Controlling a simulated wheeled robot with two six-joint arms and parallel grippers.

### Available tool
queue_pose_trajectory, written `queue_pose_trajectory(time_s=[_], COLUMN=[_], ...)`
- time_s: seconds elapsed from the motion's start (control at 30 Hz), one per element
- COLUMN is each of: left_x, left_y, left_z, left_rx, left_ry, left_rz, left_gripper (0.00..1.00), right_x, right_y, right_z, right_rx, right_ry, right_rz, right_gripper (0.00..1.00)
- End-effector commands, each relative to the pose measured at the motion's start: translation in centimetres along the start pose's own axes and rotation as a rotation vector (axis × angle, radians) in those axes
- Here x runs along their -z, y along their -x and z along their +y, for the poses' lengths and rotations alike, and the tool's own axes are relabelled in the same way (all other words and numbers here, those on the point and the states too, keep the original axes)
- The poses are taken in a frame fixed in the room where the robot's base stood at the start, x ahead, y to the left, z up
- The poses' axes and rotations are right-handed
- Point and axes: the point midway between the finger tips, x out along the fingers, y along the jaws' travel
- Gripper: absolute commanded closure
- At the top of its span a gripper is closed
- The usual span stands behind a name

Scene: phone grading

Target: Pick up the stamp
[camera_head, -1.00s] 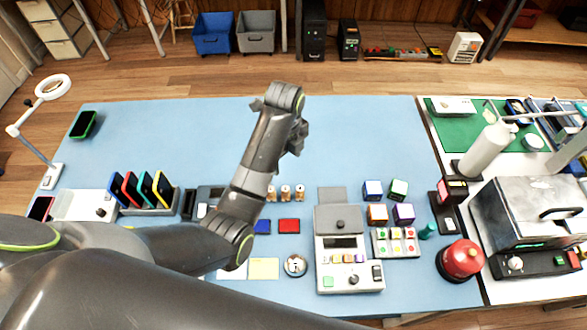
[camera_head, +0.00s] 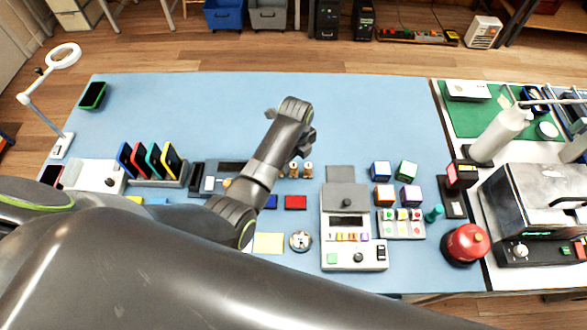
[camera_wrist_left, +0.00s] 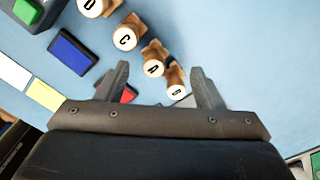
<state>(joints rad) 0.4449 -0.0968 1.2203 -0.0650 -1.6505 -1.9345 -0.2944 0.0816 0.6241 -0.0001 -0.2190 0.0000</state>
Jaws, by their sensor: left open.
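Several wooden stamps with white lettered ends stand in a row. In the head view, two show clearly beside my left forearm, one of them this stamp (camera_head: 308,170); the arm hides others. In the left wrist view, stamps marked D (camera_wrist_left: 90,6), C (camera_wrist_left: 125,38), A (camera_wrist_left: 153,67) and one less legible (camera_wrist_left: 175,92) run diagonally. My left gripper (camera_wrist_left: 160,72) is open, with the A stamp and the less legible one showing between its fingers. Nothing is gripped. In the head view, its wrist (camera_head: 290,120) is beyond the stamp row. My right gripper is not in view.
A blue pad (camera_wrist_left: 73,50) and a red pad (camera_head: 295,202) lie near the stamps. A grey button device (camera_head: 346,205) stands to their right, with coloured cubes (camera_head: 381,171) beyond it. A phone rack (camera_head: 160,172) stands left.

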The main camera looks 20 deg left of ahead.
Motion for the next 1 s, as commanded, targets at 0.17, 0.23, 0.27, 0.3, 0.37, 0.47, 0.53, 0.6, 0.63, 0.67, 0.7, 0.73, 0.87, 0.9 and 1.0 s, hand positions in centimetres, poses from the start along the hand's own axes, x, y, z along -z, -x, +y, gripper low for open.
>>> queue_pose_trajectory(time_s=[0.17, 0.23, 0.27, 0.3, 0.37, 0.47, 0.53, 0.6, 0.63, 0.67, 0.7, 0.73, 0.87, 0.9, 1.0], left_x=[0.0, 0.0, 0.0, 0.0, -0.1, -0.1, 0.0, -0.1, -0.1, -0.1, -0.1, -0.1, -0.1, -0.1, -0.1], left_y=[-1.2, -2.1, -2.5, -3.1, -3.9, -4.7, -5.1, -5.2, -5.3, -5.3, -5.3, -5.3, -5.2, -5.2, -5.2], left_z=[0.4, 0.7, 0.8, 0.9, 0.8, 0.8, 0.8, 0.8, 0.8, 0.8, 0.8, 0.8, 0.8, 0.8, 0.8], left_rx=[-0.005, -0.006, -0.006, -0.005, -0.004, -0.002, -0.002, -0.001, 0.000, 0.000, 0.000, 0.000, 0.000, 0.000, 0.000], left_ry=[0.001, 0.001, 0.001, 0.001, 0.000, 0.000, 0.000, 0.000, 0.000, 0.000, 0.000, 0.000, 0.001, 0.001, 0.001], left_rz=[0.001, 0.002, 0.002, 0.002, 0.001, 0.001, 0.001, 0.000, 0.000, 0.000, 0.000, 0.000, 0.000, 0.000, 0.000], left_gripper=[0.39, 0.39, 0.39, 0.39, 0.39, 0.39, 0.39, 0.39, 0.39, 0.39, 0.39, 0.39, 0.45, 0.50, 0.63], right_x=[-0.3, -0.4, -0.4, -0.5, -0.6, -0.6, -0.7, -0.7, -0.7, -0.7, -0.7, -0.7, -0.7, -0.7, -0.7], right_y=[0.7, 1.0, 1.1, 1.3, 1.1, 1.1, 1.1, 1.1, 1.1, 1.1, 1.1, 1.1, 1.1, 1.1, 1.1], right_z=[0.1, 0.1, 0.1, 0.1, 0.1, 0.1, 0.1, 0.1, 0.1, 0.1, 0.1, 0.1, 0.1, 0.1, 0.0], right_rx=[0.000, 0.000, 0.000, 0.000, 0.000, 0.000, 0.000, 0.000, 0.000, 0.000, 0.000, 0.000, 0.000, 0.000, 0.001], right_ry=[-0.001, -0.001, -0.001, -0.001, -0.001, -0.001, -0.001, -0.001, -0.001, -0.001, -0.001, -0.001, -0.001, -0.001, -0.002], right_rz=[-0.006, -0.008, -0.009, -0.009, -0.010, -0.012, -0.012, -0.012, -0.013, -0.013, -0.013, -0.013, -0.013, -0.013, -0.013], right_gripper=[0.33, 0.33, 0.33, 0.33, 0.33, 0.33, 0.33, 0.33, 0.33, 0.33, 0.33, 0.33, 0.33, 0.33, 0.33])
